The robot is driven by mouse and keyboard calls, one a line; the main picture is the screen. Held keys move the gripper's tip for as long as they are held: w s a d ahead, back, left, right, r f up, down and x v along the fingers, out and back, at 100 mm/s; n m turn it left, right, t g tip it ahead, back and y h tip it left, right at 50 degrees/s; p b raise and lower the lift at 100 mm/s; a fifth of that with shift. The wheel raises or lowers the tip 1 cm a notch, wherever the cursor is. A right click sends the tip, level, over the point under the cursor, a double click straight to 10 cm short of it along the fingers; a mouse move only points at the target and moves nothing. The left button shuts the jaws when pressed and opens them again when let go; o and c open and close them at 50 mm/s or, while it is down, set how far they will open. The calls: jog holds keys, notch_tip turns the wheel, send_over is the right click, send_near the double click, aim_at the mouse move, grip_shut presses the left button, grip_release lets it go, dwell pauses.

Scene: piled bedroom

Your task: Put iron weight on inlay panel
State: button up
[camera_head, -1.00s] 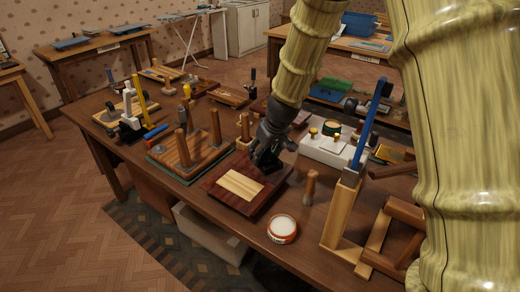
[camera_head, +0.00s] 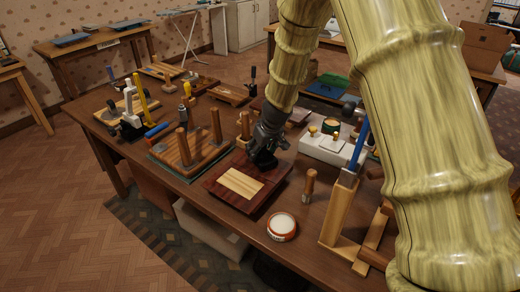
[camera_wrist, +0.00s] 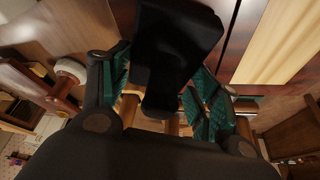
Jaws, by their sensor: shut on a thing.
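The inlay panel (camera_head: 222,197) is a dark red-brown board with a pale rectangular inlay, lying flat on the workbench. Its red-brown surface and pale strip also show at the upper right of the wrist view (camera_wrist: 273,42). My gripper (camera_head: 262,162) points down over the panel's back part, behind the inlay. In the wrist view its green-padded fingers (camera_wrist: 160,92) are shut on the iron weight (camera_wrist: 172,40), a black block with a narrower neck. In the head view the weight blends with the dark gripper. I cannot tell whether it touches the panel.
A pegged wooden board (camera_head: 190,150) stands left of the panel. A round white-topped tin (camera_head: 282,227) and a wooden-handled tool (camera_head: 309,186) are at front and right. A white block with brass knobs (camera_head: 325,152) is behind right. A wooden stand (camera_head: 338,212) rises at right.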

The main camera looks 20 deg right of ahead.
aim_at(268, 161)
dwell(0.3)
jog(key=o, duration=1.7)
jog(key=shift+s+r, duration=0.1)
jog(key=shift+r, duration=0.25)
jog(key=b+v, duration=0.1)
jog(key=v, duration=1)
jog(key=shift+s+r, duration=0.15)
jog(key=shift+s, duration=0.05)
